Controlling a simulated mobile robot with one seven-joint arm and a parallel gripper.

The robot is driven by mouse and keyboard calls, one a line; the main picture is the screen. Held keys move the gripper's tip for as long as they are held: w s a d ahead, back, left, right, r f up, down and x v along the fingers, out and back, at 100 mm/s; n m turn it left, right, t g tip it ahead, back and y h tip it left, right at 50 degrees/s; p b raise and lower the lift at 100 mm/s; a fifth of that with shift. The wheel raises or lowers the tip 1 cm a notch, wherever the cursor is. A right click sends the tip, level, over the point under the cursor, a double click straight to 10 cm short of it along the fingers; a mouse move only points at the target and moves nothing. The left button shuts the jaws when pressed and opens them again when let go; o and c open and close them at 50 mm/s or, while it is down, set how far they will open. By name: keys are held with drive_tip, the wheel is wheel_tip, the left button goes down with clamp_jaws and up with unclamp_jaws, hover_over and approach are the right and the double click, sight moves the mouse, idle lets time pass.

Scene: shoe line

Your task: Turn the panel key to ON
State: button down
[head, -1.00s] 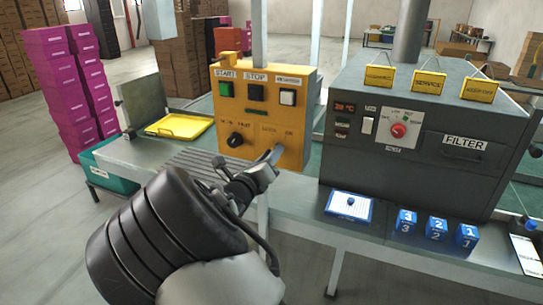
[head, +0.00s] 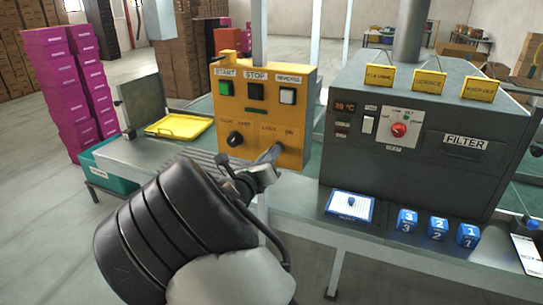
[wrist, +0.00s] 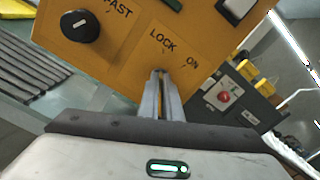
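The yellow control panel (head: 262,115) stands on the line, with LOCK and ON printed at its lower right. In the wrist view the panel (wrist: 130,50) fills the upper part, with LOCK and ON just above my fingertips. My gripper (head: 277,152) reaches the panel face at that lock. In the wrist view my gripper's fingers (wrist: 160,80) are almost together, with a thin gap between them. Their tips are at the panel just below LOCK. The key itself is hidden at the fingertips, so its angle cannot be read.
A black knob (head: 235,139) sits left of the lock, with START, STOP and REVERSE buttons above. A grey machine (head: 440,120) with a red knob stands to the right. A yellow tray (head: 180,127) lies to the left. Blue numbered blocks (head: 437,229) stand at the front right.

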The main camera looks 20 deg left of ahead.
drive_tip(key=shift+d+f+m+b, duration=0.1)
drive_tip(key=shift+d+m+b, duration=0.05)
drive_tip(key=shift+m+b, duration=3)
drive_tip(key=shift+d+f+m+b, duration=0.1)
drive_tip(key=shift+m+b, duration=2.95)
drive_tip(key=shift+b, duration=0.1)
drive_tip(key=shift+r, duration=0.1)
drive_tip(key=c, duration=2)
unclamp_jaws()
drive_tip(key=shift+s+r, duration=0.1)
drive_tip(key=shift+s, duration=0.05)
drive_tip(key=s+p, duration=0.1)
drive_tip(key=s, duration=0.4)
drive_tip(key=s+a, duration=0.1)
drive_tip(key=s, duration=0.5)
drive_tip(key=s+p, duration=0.1)
drive_tip(key=s, duration=0.5)
drive_tip(key=shift+s+a+p, duration=0.1)
drive_tip(key=shift+a+p, duration=0.1)
drive_tip(key=shift+p, duration=0.1)
